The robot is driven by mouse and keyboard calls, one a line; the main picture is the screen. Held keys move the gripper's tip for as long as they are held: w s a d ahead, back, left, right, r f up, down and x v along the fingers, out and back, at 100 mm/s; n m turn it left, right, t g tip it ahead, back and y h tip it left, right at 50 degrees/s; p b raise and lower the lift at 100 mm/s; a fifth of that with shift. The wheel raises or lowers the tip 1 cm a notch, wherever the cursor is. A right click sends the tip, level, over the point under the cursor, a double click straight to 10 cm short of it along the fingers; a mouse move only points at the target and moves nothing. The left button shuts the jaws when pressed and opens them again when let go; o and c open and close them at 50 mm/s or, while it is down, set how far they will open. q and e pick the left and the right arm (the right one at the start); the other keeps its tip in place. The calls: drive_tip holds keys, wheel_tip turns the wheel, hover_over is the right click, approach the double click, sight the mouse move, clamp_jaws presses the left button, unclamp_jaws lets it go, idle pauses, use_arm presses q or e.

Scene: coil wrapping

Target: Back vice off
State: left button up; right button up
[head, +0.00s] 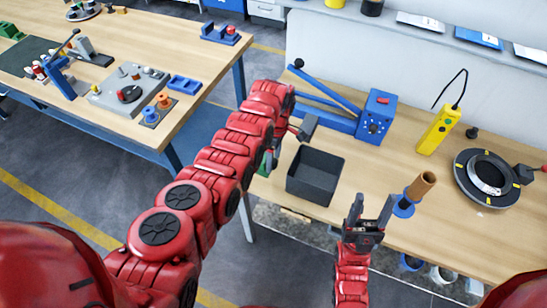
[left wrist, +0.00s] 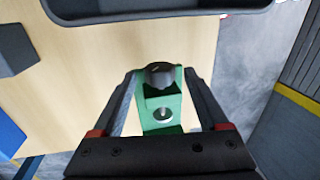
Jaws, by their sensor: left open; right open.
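The vice (left wrist: 163,105) is a small green block with a round dark knob (left wrist: 160,74) and a metal hole, at the table's edge in the left wrist view. In the head view only a bit of green (head: 265,164) shows beside my left arm. My left gripper (left wrist: 160,82) is open, with one finger on each side of the vice and visible gaps to it. Whether it touches the knob I cannot tell. My right gripper (head: 368,210) is open and empty near the front edge, left of a brown tube on a blue spool (head: 404,207).
A black bin (head: 315,176) stands right of my left arm. Behind it is a blue winding device (head: 375,117) with a lever. A yellow meter (head: 438,130) and a dark ring fixture (head: 488,178) are at right. Another workbench (head: 150,40) stands at left across a floor gap.

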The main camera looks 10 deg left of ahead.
use_arm(q)
drive_tip(key=shift+f, duration=0.45)
